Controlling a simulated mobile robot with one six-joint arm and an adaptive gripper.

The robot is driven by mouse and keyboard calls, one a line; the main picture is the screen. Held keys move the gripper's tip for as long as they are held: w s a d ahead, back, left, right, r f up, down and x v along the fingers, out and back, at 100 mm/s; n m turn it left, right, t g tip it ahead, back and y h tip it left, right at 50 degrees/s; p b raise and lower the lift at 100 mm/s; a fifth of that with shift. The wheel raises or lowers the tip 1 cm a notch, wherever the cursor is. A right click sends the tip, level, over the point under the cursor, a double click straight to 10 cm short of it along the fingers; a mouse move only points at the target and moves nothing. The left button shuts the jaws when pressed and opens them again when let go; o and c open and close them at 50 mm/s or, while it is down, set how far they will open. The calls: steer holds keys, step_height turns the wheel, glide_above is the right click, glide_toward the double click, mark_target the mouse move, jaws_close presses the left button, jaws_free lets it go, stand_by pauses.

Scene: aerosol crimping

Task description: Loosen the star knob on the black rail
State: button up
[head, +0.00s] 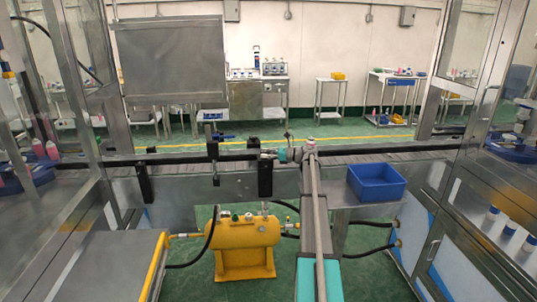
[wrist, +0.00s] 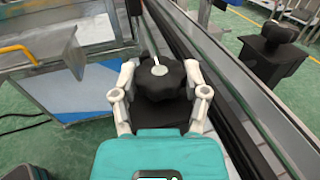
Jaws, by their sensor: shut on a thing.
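The black star knob (wrist: 160,78) has a lobed rim and a pale centre with a light rod-like piece. It sits beside the black rail (wrist: 222,90) in the wrist view. My gripper (wrist: 160,70) has its two white fingers on either side of the knob and is shut on it. In the head view, my gripper (head: 271,154) is small at the rail (head: 350,151), next to a black bracket (head: 265,178). The knob is too small to make out clearly there. The fingers' contact points are partly hidden by the knob's lobes.
Another black clamp block (wrist: 272,52) stands across the rail. Other black brackets (head: 213,150) hang along the conveyor to the left. A blue bin (head: 376,184) sits right of my arm. A yellow tank (head: 246,240) stands below on the floor.

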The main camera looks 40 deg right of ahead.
steer(key=shift+s+n+g, duration=0.1)
steer(key=shift+n+g, duration=0.2)
steer(key=o, duration=1.1)
steer(key=shift+r, duration=0.1)
steer(key=shift+o, duration=0.2)
steer(key=shift+d, duration=0.15)
steer(key=v, duration=1.1)
steer(key=shift+s+d, duration=0.2)
steer(key=shift+s, duration=0.05)
